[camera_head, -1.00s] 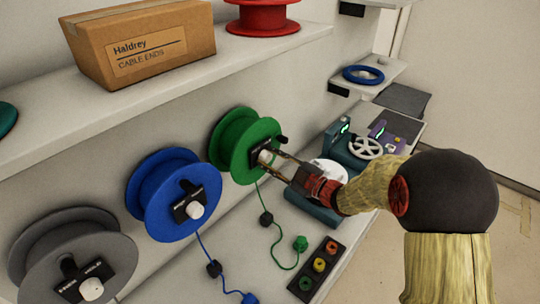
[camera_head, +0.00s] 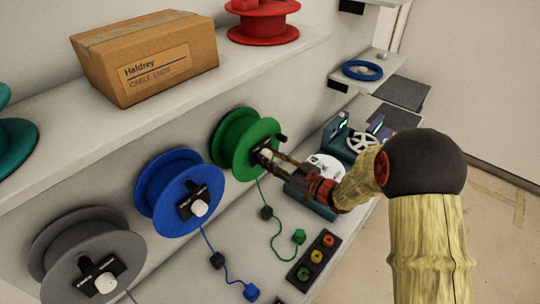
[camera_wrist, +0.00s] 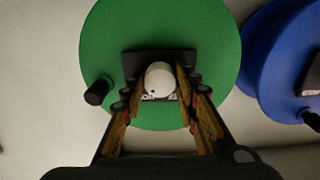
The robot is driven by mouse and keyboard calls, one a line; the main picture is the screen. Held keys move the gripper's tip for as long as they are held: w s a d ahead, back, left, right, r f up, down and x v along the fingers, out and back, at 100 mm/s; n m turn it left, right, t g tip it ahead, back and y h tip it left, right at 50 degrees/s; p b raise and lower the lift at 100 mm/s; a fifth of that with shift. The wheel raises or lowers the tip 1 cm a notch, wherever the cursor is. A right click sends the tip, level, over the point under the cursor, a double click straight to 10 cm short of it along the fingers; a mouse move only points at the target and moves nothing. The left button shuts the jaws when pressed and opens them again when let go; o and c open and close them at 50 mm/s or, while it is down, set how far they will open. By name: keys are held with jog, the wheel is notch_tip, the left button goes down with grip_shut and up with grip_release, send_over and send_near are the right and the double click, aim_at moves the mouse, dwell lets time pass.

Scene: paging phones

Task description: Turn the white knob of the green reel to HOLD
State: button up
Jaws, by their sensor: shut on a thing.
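The green reel (camera_head: 229,140) is mounted on the wall, right of the blue reel. It fills the middle of the wrist view (camera_wrist: 200,40). Its white knob (camera_wrist: 160,78) sits on a black plate (camera_wrist: 133,62) at the reel's centre, with a small dark dot low on its face. My gripper (camera_wrist: 157,88) is shut on the white knob, one finger on each side. In the head view my gripper (camera_head: 272,157) reaches the knob from the right. Lettering below the knob is partly hidden, and I cannot read the setting.
A black crank handle (camera_wrist: 98,92) sticks out from the green reel, close to my left finger. The blue reel (camera_head: 155,177) and grey reel (camera_head: 60,275) hang to the left.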

jog(key=shift+f, duration=0.1)
dwell(0.5)
jog(key=o, duration=1.2)
jog(key=shift+c, duration=0.2)
jog(key=shift+d, duration=0.1)
jog(key=v, duration=1.2)
